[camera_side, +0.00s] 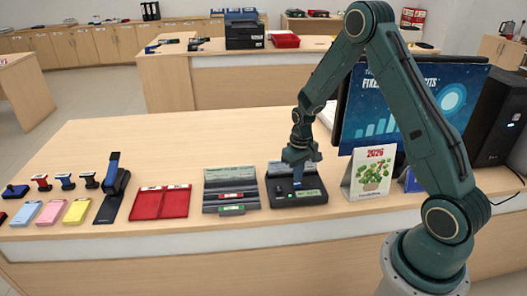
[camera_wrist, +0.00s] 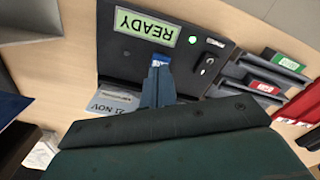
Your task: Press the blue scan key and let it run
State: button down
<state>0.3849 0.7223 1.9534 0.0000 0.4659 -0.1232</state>
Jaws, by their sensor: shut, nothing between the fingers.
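The dark scanner (camera_side: 285,200) stands on the counter, right of centre in the side view. In the wrist view its dark body (camera_wrist: 115,63) carries a pale green display (camera_wrist: 146,27) reading READY, upside down. The blue scan key (camera_wrist: 161,61) shows just past my fingertips, partly covered by them. My gripper (camera_side: 297,184) points down over the scanner, its fingers shut and empty; in the wrist view the gripper (camera_wrist: 158,74) reaches the key's edge. I cannot tell whether the tips touch the key. A green light (camera_wrist: 192,40) glows beside the display.
A black rocker switch (camera_wrist: 207,65) sits right of the key in the wrist view. A grey tray with red and green pieces (camera_side: 231,192) stands left of the scanner, then a red tray (camera_side: 160,202). A 2026 calendar (camera_side: 370,172) and monitor stand close right. The counter behind is clear.

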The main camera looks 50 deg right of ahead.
aim_at(297, 184)
jog(key=shift+f, duration=1)
dwell(0.8)
jog(key=shift+r, duration=0.2)
notch_tip(297, 184, up, 9)
jog(key=shift+f, duration=0.15)
dwell(1.3)
